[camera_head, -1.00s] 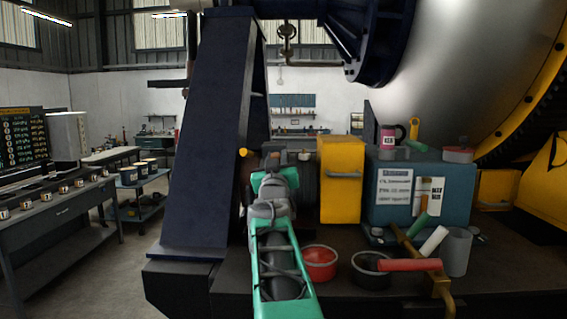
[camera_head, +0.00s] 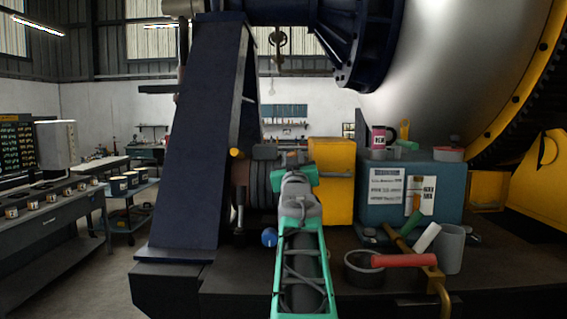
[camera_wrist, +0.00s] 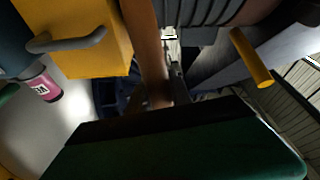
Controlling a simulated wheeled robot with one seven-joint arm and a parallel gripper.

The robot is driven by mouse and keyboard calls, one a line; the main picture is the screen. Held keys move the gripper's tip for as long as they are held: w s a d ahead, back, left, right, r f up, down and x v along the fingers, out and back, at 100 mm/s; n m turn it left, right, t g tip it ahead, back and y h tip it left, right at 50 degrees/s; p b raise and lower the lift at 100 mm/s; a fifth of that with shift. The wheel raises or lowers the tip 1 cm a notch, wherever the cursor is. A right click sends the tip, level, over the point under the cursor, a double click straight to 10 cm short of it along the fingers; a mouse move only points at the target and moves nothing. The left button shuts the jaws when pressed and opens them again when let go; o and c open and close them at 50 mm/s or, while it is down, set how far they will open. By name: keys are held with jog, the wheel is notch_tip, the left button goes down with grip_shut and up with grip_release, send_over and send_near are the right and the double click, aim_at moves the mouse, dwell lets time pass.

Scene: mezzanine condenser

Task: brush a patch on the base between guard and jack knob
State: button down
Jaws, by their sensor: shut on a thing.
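My gripper (camera_head: 294,162) is seen from behind in the head view, in front of the dark ribbed drum and left of the yellow guard (camera_head: 333,195) with its grey handle. It is shut on a brown, handle-like piece (camera_wrist: 145,45), which runs away from the dark green gripper body in the wrist view; no bristles can be made out. The guard also shows at upper left in the wrist view (camera_wrist: 85,35). A blue ball knob (camera_head: 269,237) stands low over the dark base (camera_head: 235,285), left of my arm. My arm hides the base between knob and guard.
A yellow-tipped lever (camera_head: 236,153) sticks out left of the drum. A large blue upright (camera_head: 190,150) stands left.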

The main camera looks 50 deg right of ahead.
jog(key=shift+s+d, duration=0.25)
jog(key=shift+s, duration=0.05)
jog(key=shift+s+a+f+b, duration=0.1)
jog(key=shift+s+a+b, duration=0.15)
jog(key=shift+b, duration=0.5)
jog(key=shift+a, duration=0.15)
jog(key=shift+w+a+b, duration=1)
jog(key=shift+w+a, duration=1.5)
jog(key=shift+w, duration=0.35)
jog(key=shift+s+d+b, duration=0.65)
jog(key=shift+s+d, duration=0.65)
jog(key=shift+s, duration=0.15)
jog(key=shift+s+d+b, duration=0.6)
jog(key=shift+s+d, duration=0.65)
jog(key=shift+s, duration=0.2)
jog(key=shift+r+p, duration=2)
jog(key=shift+r, duration=1.25)
